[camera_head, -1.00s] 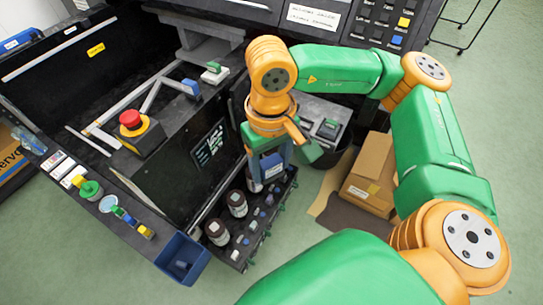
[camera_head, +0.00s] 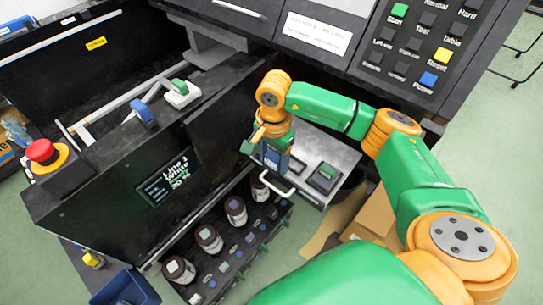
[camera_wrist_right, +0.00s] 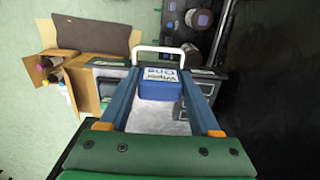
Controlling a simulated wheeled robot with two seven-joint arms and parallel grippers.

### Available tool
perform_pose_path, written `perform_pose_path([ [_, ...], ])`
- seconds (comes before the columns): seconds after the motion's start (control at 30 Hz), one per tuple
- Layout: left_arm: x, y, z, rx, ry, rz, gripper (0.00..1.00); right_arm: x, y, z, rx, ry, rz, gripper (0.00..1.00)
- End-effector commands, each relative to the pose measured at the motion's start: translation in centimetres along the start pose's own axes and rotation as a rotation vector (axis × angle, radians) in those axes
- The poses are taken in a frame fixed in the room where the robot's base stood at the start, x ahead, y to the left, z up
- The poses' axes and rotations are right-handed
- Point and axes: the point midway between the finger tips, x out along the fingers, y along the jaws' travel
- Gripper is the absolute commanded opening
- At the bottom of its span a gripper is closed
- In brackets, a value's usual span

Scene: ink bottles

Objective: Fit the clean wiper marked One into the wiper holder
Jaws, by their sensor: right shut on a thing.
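The clean wiper is a blue block (camera_wrist_right: 160,90) with a white label reading "Wiper One". It sits between the two blue fingertips of my right gripper (camera_wrist_right: 160,84) in the right wrist view. In the head view my right gripper (camera_head: 271,158) is shut on it, above the left part of a grey metal tray (camera_head: 312,150) with a white front handle (camera_head: 279,187). I take this tray to be the wiper holder's place. A dark block with a green top (camera_head: 325,176) sits in its right part. The wiper's underside is hidden. My left gripper is not in view.
Several brown ink bottles (camera_head: 208,238) stand on a black rack left of the tray. A control panel (camera_head: 420,45) rises behind. A cardboard box (camera_head: 375,218) lies below right. A black printer body with a screen (camera_head: 165,182) stands left.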

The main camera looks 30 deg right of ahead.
Motion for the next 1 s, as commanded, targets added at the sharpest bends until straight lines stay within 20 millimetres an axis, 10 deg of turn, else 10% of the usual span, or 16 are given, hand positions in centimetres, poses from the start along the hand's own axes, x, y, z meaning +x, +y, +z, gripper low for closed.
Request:
perform_pose_path([
  [0.53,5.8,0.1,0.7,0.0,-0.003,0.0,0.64,6.7,0.1,-3.1,0.008,0.0,0.0,0.09],
  [1.0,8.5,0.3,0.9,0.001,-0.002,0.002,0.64,7.0,0.0,-9.0,0.007,0.0,-0.001,0.09],
])
